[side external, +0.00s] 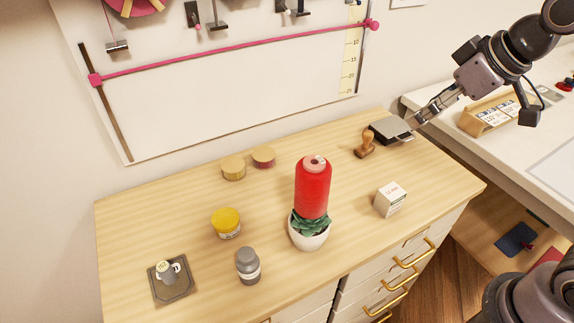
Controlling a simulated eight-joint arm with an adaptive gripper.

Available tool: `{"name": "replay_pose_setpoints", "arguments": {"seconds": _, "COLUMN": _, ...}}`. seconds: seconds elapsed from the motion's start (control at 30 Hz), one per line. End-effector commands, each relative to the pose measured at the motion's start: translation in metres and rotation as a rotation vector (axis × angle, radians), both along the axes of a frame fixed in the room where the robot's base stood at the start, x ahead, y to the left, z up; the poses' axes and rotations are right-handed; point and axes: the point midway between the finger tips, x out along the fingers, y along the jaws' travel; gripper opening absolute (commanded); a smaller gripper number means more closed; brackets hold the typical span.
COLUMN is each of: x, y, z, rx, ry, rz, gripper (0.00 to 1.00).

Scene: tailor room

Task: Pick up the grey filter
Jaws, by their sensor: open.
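No thing in view is clearly a grey filter. Grey things on the wooden desk are a small grey bottle (248,266) with a pale band at the front, a small grey and white piece (165,272) on a dark square tray (172,293) at the front left, and a flat dark grey pad or case (390,130) at the back right. My gripper (413,123) reaches in from the upper right. Its fingertips are close to the right edge of the flat case; I cannot tell if they touch it. It is open, and I see nothing held.
A red spool (313,188) stands tall over a white plant pot (308,235) mid-desk. A wooden stamp (365,143), white box (389,199), yellow-lidded jar (226,223) and two round tins (233,168) stand around.

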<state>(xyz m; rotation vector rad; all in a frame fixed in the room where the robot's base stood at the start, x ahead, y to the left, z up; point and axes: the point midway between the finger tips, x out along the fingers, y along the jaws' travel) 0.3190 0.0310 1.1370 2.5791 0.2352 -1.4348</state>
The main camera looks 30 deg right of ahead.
Motion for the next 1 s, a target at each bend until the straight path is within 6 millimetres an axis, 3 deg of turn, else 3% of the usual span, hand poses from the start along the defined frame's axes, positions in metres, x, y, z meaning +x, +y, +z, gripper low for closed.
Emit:
{"name": "replay_pose_setpoints", "arguments": {"seconds": 0.27, "x": 0.03, "y": 0.072, "z": 0.019, "rx": -0.159, "ry": 0.104, "rz": 0.448, "gripper": 0.65}}
{"name": "replay_pose_setpoints", "arguments": {"seconds": 0.5, "x": 0.047, "y": 0.161, "z": 0.023, "rx": -0.318, "ry": 0.191, "rz": 0.94, "gripper": 0.65}}
{"name": "replay_pose_setpoints", "arguments": {"seconds": 0.7, "x": 0.045, "y": 0.24, "z": 0.014, "rx": -0.436, "ry": 0.245, "rz": 1.347, "gripper": 0.65}}
{"name": "replay_pose_setpoints", "arguments": {"seconds": 1.0, "x": 0.024, "y": 0.324, "z": -0.007, "rx": -0.545, "ry": 0.29, "rz": 1.782, "gripper": 0.65}}
